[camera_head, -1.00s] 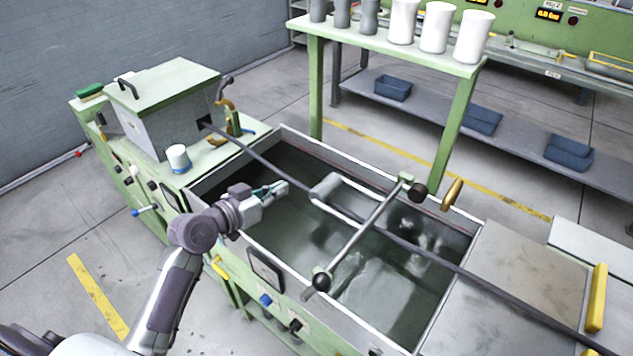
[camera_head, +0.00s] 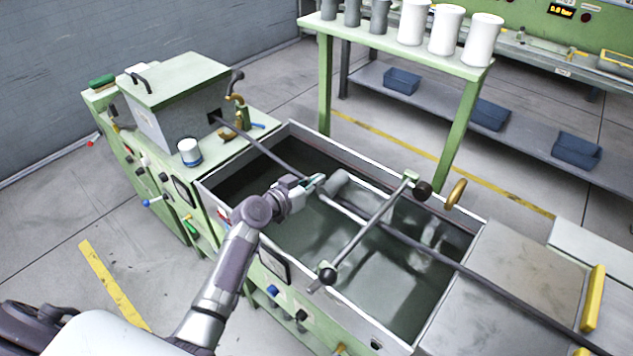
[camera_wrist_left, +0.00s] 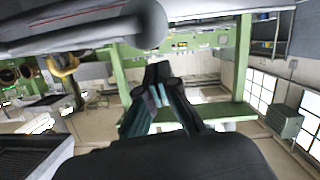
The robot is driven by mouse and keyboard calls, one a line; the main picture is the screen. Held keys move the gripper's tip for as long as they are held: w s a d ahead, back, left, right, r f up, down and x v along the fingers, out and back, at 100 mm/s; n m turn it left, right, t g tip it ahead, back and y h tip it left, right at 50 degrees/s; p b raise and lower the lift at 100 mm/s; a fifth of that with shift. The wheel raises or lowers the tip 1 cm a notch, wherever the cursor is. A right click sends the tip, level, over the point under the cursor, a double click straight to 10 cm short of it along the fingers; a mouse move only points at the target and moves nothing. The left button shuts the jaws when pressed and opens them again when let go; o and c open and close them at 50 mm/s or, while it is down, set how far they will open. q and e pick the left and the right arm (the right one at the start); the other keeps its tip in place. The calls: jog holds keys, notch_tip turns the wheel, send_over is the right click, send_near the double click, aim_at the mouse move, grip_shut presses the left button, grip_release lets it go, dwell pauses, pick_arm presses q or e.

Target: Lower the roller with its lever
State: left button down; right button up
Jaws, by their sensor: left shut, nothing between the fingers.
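The roller (camera_head: 338,184) is a short grey cylinder above the water trough, on an arm joined to a cross bar. My right gripper is not in view.
A long dark rod (camera_head: 445,262) runs over the trough (camera_head: 290,128) from the grey box (camera_head: 170,105). A white cup (camera_head: 190,152) stands near the box. A green table (camera_head: 400,48) with white and grey cups stands behind.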

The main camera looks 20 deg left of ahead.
pick_arm(q)
jog(key=shift+s+f, duration=0.1)
jog(key=shift+f, duration=0.55)
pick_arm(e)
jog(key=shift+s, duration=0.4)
pick_arm(q)
notch_tip(320, 180, down, 6)
jog(key=n+h+b, duration=0.1)
jog(key=n+b, duration=0.2)
jog(key=b, duration=0.6)
jog(key=shift+a, duration=0.15)
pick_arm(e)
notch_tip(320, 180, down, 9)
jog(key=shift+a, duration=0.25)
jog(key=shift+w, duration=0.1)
pick_arm(q)
notch_tip(320, 180, up, 10)
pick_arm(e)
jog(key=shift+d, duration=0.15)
